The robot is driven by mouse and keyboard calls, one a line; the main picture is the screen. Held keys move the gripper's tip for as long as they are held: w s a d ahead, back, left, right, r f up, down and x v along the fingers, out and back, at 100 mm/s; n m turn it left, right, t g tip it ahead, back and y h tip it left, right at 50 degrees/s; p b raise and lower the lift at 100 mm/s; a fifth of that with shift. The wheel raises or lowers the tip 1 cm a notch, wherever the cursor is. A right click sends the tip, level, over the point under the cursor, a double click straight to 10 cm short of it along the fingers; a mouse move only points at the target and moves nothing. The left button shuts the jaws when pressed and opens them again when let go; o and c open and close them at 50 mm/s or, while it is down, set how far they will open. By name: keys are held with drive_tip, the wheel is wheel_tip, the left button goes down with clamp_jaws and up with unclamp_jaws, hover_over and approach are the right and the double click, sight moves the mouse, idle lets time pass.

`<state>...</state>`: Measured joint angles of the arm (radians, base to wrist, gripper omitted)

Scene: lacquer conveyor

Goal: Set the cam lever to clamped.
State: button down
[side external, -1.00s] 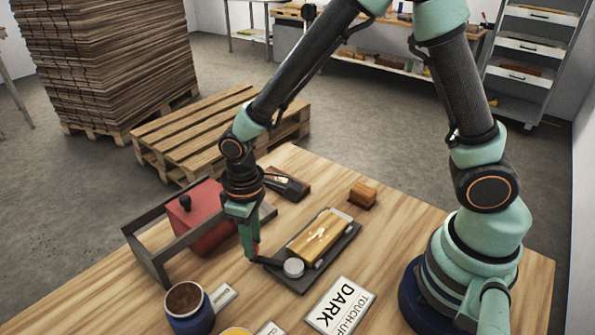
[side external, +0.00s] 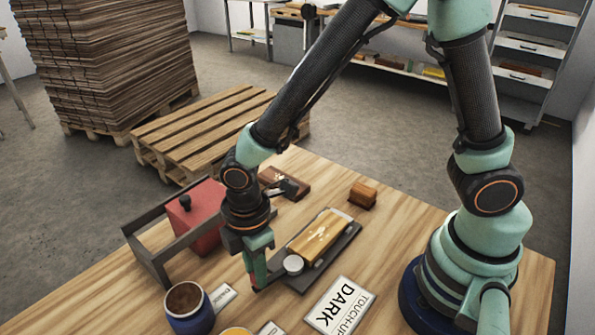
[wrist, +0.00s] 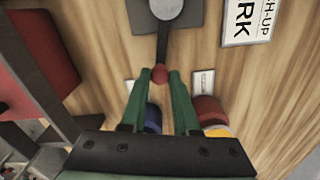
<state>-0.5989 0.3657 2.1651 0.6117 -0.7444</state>
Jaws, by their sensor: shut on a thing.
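The cam lever (wrist: 161,48) is a dark bar running from a round grey hub (side external: 293,264) to a red knob (wrist: 159,74). The hub sits at the near end of a dark fixture plate (side external: 341,245) that carries a wood block (side external: 320,236) with pale marks on top. My gripper (side external: 257,285) is shut on the red knob, which shows between its fingertips in the wrist view. In the side view my fingers hide most of the knob. The lever points from the hub toward the lower left there.
A red box (side external: 196,213) stands behind a dark frame (side external: 150,262) at left. A blue can (side external: 188,312) and a yellow-topped can (wrist: 215,131) stand near the front. A "TOUCH-UP DARK" card (side external: 340,306) lies right of the hub. A small wood block (side external: 363,195) lies behind.

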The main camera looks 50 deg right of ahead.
drive_tip(key=shift+s+a+n, duration=0.15)
drive_tip(key=shift+s+n, duration=0.7)
drive_tip(key=shift+n, duration=0.45)
drive_tip(key=shift+s, duration=0.1)
drive_tip(key=c, duration=0.7)
unclamp_jaws()
drive_tip(key=shift+o, duration=0.2)
wheel_tip(320, 180, up, 12)
drive_tip(key=shift+r, duration=0.1)
drive_tip(key=w+d+r+m+t, duration=0.1)
drive_tip(key=d+r+m, duration=0.3)
drive_tip(key=d+m, duration=0.5)
drive_tip(key=d+r+m+t, duration=0.4)
drive_tip(key=d+m, duration=0.5)
drive_tip(key=d, duration=0.2)
drive_tip(key=shift+w+t, duration=0.3)
drive_tip(key=shift+w, duration=0.05)
